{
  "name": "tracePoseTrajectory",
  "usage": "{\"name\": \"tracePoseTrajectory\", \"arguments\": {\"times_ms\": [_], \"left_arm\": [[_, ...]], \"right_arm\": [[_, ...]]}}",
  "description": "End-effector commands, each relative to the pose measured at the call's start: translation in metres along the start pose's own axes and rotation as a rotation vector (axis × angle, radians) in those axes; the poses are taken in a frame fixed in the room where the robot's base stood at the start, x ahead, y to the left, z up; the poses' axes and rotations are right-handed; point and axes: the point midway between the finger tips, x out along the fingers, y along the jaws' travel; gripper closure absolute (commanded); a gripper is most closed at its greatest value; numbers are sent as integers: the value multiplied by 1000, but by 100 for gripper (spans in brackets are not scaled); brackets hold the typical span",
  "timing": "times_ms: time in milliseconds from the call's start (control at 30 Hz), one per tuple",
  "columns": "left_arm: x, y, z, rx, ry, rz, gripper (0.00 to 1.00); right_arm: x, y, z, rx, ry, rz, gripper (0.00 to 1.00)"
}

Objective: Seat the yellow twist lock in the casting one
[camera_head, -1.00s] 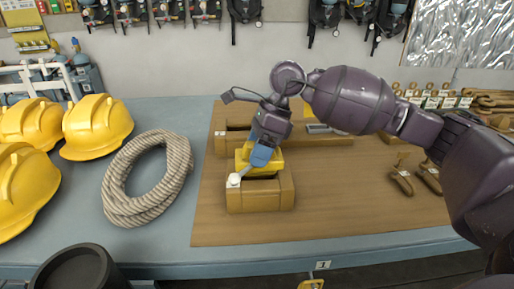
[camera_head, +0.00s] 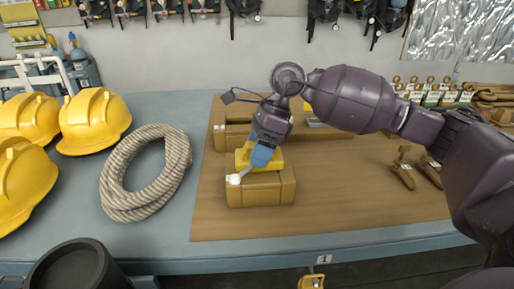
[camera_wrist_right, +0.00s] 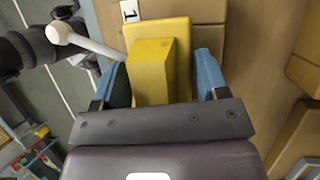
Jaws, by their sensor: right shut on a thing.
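My right gripper (camera_head: 262,155) has its blue fingers shut on the yellow twist lock (camera_head: 243,160). The lock is at the top of casting one (camera_head: 262,192), a tan block at the front left of the brown mat. The lock's lower part is hidden, so I cannot tell how deep it sits. Its lever with a white knob (camera_head: 233,179) points to the front left. In the right wrist view the lock (camera_wrist_right: 150,75) stands between both fingers, over the tan casting (camera_wrist_right: 208,30) with its "1" label (camera_wrist_right: 130,10). My left gripper is not in view.
A second tan casting (camera_head: 220,137) lies behind on the brown mat (camera_head: 340,205). A coiled rope (camera_head: 118,185) and yellow helmets (camera_head: 92,120) are at the left. Small tan parts (camera_head: 402,175) lie at the right. The front of the mat is clear.

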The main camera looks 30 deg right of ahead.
Motion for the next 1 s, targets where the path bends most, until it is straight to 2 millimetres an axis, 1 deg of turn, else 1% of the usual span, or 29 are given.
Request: {"name": "tracePoseTrajectory", "arguments": {"times_ms": [467, 500, 567, 600, 700, 1000], "left_arm": [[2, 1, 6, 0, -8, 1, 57], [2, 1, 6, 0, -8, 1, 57], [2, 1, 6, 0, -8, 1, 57], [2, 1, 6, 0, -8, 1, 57], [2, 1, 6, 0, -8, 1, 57], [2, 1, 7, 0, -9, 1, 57]], "right_arm": [[8, -2, -3, -1, -1, -1, 90], [8, -2, -3, -1, -1, -1, 31], [8, -2, -3, -1, -1, -1, 22], [8, -2, -3, -1, -1, -1, 16], [8, -2, -4, 0, 0, -1, 3], [11, -3, -6, 4, 3, 2, 3]]}}
